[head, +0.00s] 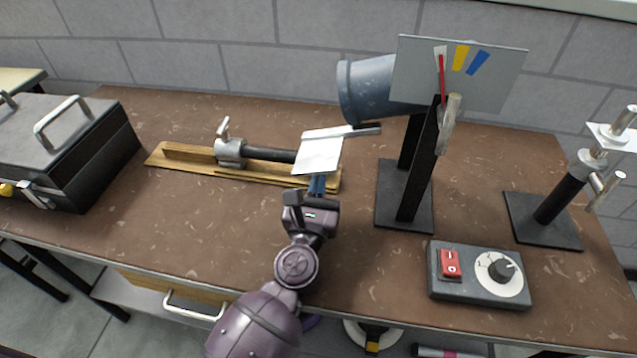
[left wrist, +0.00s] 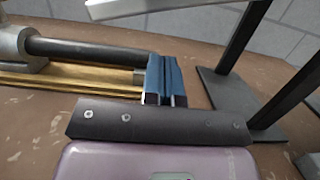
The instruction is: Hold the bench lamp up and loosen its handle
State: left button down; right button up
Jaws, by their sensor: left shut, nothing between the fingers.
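The bench lamp (head: 372,88) is a blue-grey cylinder on a black upright stand, tilted with its open end to the left. A pale handle (head: 450,122) hangs at the stand's top, in front of a grey panel with a red needle. My left gripper (head: 317,184) is shut and empty, over the table left of the lamp's base and just below a white plate. Its blue fingers (left wrist: 164,78) are together in the left wrist view, where the stand's dark posts (left wrist: 285,92) show at the right. My right gripper is in neither view.
A wooden board (head: 180,158) carries a clamp and dark rod beside my left gripper; the white plate (head: 318,155) is at its right end. A control box (head: 478,290) sits at the front right, a clamp stand (head: 545,232) farther right, and a black case (head: 60,150) at left.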

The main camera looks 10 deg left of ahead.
aim_at(319, 170)
pick_arm(q)
jog(key=shift+r, duration=0.4)
jog(key=shift+r+p, duration=0.15)
jog(key=shift+p, duration=0.25)
jog(key=shift+r, duration=0.25)
jog(key=shift+r+p, duration=0.25)
jog(key=shift+p, duration=0.2)
jog(key=shift+r, duration=0.25)
jog(key=shift+r+p, duration=0.3)
jog(key=shift+p, duration=0.2)
jog(key=shift+r+p, duration=0.3)
jog(key=shift+r, duration=0.05)
